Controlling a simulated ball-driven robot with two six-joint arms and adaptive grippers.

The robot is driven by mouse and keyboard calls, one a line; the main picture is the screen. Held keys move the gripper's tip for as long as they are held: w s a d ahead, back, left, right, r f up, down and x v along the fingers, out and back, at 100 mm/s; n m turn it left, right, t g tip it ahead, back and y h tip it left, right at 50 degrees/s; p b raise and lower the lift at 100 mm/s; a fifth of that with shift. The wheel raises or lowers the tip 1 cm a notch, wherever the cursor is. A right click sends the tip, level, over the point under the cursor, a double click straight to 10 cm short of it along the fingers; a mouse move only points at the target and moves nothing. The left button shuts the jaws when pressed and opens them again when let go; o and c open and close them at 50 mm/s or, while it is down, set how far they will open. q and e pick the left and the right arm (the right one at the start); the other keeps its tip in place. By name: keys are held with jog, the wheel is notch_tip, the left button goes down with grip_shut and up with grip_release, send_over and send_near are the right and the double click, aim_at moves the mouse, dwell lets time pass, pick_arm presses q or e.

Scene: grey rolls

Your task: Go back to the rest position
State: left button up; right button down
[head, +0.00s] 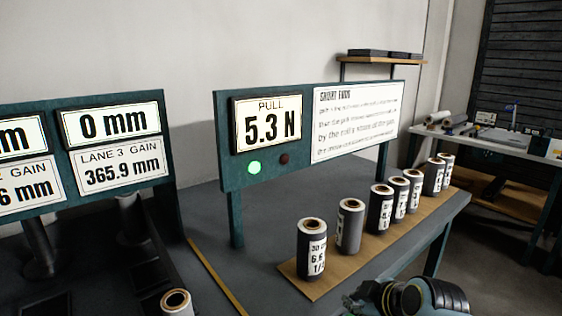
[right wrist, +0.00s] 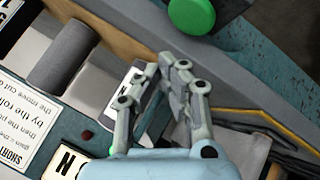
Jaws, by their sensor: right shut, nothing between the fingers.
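My right gripper (right wrist: 176,70) is shut and empty in the right wrist view, its fingertips close together above the bench. Part of my right arm shows at the bottom right of the head view; the fingers cannot be made out there. My left gripper is not in view. Several grey rolls stand upright in a row on a wooden board, the nearest roll (head: 311,252) at the front left end. A grey roll (right wrist: 63,55) also shows at the left of the right wrist view, apart from the fingers.
The wooden board (head: 330,272) lies along the bench's right edge. Another roll (head: 177,304) stands at the lower left by the lane displays. A green round knob (right wrist: 192,13) lies beyond the fingers.

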jog(key=s+d+r+m+g+h, duration=0.1)
jog(key=s+d+r+m+g, duration=0.2)
jog(key=s, duration=0.8)
jog(key=s+d+r+m+h, duration=0.2)
jog(key=s+d+r+m, duration=0.25)
jog(key=s, duration=0.55)
jog(key=s+d+r+m+g+h, duration=0.15)
jog(key=s+d+m, duration=0.25)
jog(key=s, duration=0.7)
notch_tip(320, 180, down, 32)
jog(key=s+d+g+b, duration=0.2)
jog(key=s+d+b, duration=0.1)
jog(key=b, duration=0.2)
jog(key=s+f+m+g+b, duration=0.1)
jog(key=s+f+b, duration=0.2)
jog(key=s+f, duration=1.4)
jog(key=shift+s+d+f+b, duration=0.3)
jog(key=shift+d+f+b, duration=0.05)
jog(key=shift+f, duration=0.25)
